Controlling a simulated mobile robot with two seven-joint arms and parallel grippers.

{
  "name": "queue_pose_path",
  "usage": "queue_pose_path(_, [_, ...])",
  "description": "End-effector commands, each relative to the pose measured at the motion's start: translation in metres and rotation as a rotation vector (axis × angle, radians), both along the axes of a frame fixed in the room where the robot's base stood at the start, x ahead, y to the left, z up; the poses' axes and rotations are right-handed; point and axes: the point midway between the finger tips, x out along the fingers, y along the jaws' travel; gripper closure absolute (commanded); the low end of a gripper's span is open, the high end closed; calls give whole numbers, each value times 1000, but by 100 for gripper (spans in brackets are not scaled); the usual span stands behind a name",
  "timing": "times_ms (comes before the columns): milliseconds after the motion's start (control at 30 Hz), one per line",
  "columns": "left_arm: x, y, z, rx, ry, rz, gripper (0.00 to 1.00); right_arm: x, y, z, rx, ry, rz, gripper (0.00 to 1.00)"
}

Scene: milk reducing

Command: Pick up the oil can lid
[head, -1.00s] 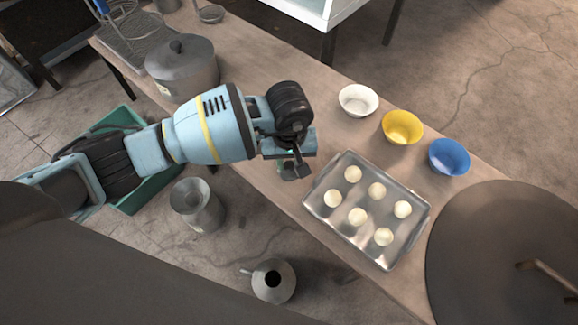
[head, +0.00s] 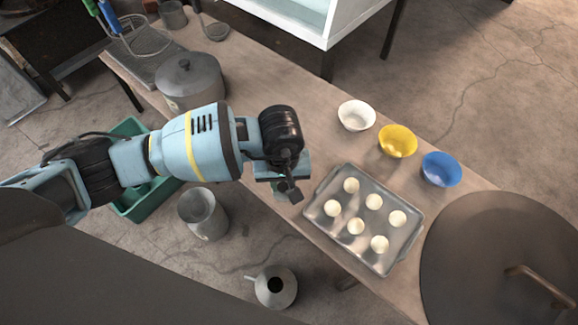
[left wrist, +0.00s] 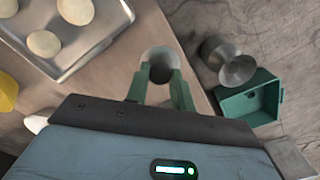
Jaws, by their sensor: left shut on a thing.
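My left gripper (head: 285,188) hangs over the near edge of the wooden table, left of the baking tray. In the left wrist view its two green fingers (left wrist: 161,82) are shut on a small grey round piece, which looks like the oil can lid (left wrist: 158,54). The lid shows a dark hollow between the fingertips. In the head view the hand mostly hides it. My right gripper is not in view.
The baking tray (head: 318,213) with several dough balls lies on the table. White (head: 356,116), yellow (head: 397,142) and blue (head: 441,170) bowls stand behind it. A lidded pot (head: 190,82) is at left. A green crate (head: 150,202) and a spouted can (head: 275,287) are on the floor.

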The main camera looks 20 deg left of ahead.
Motion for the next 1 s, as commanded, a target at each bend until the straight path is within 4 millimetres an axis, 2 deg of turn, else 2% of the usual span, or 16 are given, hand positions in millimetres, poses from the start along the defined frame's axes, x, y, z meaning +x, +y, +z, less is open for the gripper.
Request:
queue_pose_path(33, [-13,1,6,-1,-1,-3,98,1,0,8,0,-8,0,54])
queue_pose_path(200, [-51,4,8,0,-1,-3,98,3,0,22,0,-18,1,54])
queue_pose_path(500, [-96,7,10,-1,0,-1,98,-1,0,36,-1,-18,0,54])
queue_pose_path(700, [-109,8,11,-1,0,0,98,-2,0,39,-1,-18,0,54])
queue_pose_path(1000, [-111,9,9,-1,1,3,98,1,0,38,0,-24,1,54])
